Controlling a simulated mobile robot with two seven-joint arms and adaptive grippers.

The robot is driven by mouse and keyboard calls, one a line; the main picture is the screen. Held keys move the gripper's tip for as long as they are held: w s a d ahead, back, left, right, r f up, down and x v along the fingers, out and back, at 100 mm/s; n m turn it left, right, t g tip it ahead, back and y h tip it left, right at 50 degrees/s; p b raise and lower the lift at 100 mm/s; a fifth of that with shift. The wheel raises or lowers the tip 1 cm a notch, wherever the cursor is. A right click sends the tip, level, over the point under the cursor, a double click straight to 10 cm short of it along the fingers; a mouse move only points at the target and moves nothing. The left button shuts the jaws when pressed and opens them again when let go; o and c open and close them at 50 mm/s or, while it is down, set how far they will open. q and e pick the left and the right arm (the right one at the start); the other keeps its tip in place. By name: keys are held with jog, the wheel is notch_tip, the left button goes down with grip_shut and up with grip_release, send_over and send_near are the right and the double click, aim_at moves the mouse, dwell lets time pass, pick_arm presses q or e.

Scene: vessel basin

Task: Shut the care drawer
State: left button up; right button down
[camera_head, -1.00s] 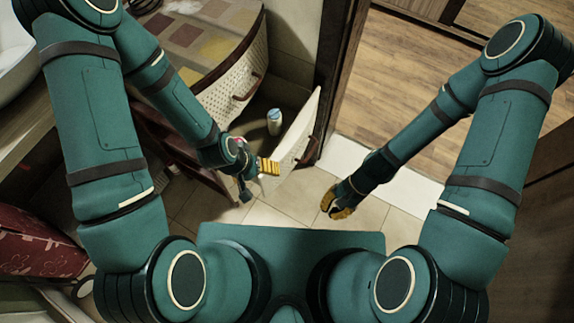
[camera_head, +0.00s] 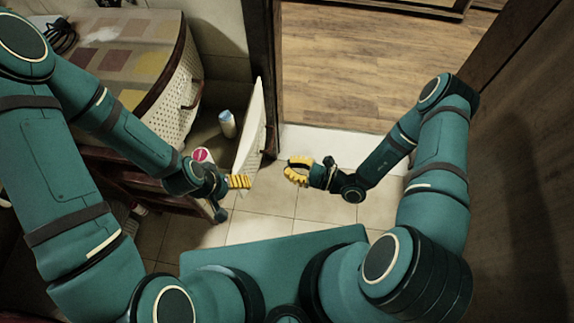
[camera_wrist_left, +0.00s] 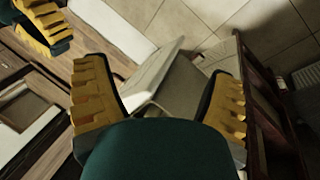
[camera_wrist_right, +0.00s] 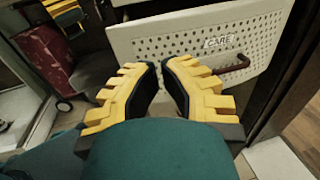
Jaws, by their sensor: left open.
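The care drawer (camera_head: 252,125) stands pulled open, its white perforated front seen nearly edge-on in the head view. The right wrist view shows this front (camera_wrist_right: 205,45) with a CARE label and a dark red handle (camera_wrist_right: 232,64). My left gripper (camera_head: 240,182) is open and empty, close to the drawer's near end; whether it touches cannot be told. My right gripper (camera_head: 290,168) is on the front's outer side, facing it. Its fingertips are close together with a narrow gap and nothing between them in the right wrist view (camera_wrist_right: 160,66). The drawer also shows in the left wrist view (camera_wrist_left: 165,78).
A white-and-blue bottle (camera_head: 227,123) stands behind the drawer front. A curved perforated cabinet front (camera_head: 182,95) is at the left. A dark door frame (camera_head: 264,60) rises just beyond the drawer. Tiled floor (camera_head: 270,205) is clear below the grippers.

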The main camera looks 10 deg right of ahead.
aim_at(249, 154)
jog(key=b+x, duration=0.1)
jog(key=x, duration=1)
jog(key=shift+a+b, duration=0.2)
jog(key=shift+b, duration=0.15)
pick_arm(q)
jog(key=shift+w+f, duration=0.15)
jog(key=shift+f, duration=0.7)
pick_arm(e)
jog(key=shift+w, duration=0.1)
jog(key=shift+a, duration=0.1)
